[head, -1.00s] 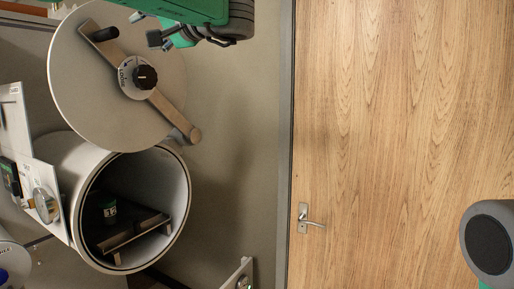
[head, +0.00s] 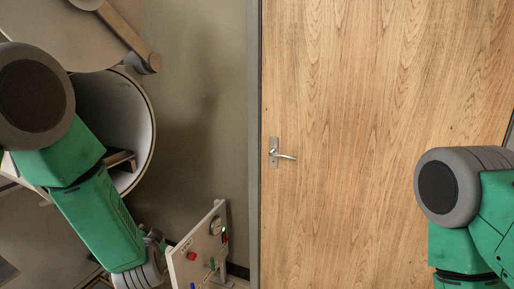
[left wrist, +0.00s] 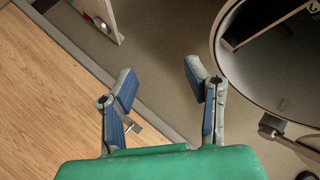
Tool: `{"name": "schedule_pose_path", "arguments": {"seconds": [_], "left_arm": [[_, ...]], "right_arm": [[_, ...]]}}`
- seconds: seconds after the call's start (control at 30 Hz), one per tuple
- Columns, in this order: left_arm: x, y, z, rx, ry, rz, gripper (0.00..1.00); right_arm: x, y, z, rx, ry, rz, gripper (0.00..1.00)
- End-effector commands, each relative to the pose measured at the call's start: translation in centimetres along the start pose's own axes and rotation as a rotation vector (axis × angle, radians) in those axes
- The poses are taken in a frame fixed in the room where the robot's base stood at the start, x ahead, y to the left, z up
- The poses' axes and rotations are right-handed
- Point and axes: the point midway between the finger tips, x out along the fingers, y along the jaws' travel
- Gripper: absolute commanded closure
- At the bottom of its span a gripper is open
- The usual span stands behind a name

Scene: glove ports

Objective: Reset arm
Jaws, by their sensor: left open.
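My left arm, green with grey joints, reaches down across the left of the head view. Its gripper is largely hidden there behind the wrist. In the left wrist view my left gripper (left wrist: 160,82) is open, its two blue-padded fingers wide apart with nothing between them. My right arm (head: 465,215) shows at the right of the head view, folded in front of the wooden door; its gripper is outside the picture.
The round port (head: 140,120) is open behind my left arm, with its lid (head: 60,35) swung up. A control panel (head: 200,250) with buttons stands below it. The wooden door (head: 370,90) has a metal handle (head: 275,154). Bare wall separates port and door.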

Motion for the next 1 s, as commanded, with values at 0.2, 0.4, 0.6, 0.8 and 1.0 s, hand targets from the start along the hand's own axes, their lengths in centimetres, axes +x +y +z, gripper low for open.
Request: {"name": "schedule_pose_path", "arguments": {"seconds": [0.2,0.4,0.6,0.8,1.0], "left_arm": [[-4.0,8.6,14.8,-0.083,-0.216,0.27,0.57],[-11.4,14.0,27.1,-0.183,-0.495,0.47,0.57],[-19.9,16.4,35.9,-0.27,-0.783,0.587,0.57],[-24.6,16.8,39.3,-0.309,-0.936,0.623,0.57],[-25.1,16.7,39.5,-0.316,-0.953,0.625,0.57]], "right_arm": [[2.8,0.0,0.1,0.0,0.0,0.0,0.6],[5.0,0.0,0.3,0.0,0.0,0.0,0.6],[6.6,-0.1,0.4,0.0,0.0,0.0,0.6],[7.3,-0.1,0.4,0.0,0.0,0.0,0.6],[7.2,-0.1,0.4,0.0,0.0,0.0,0.6]]}}
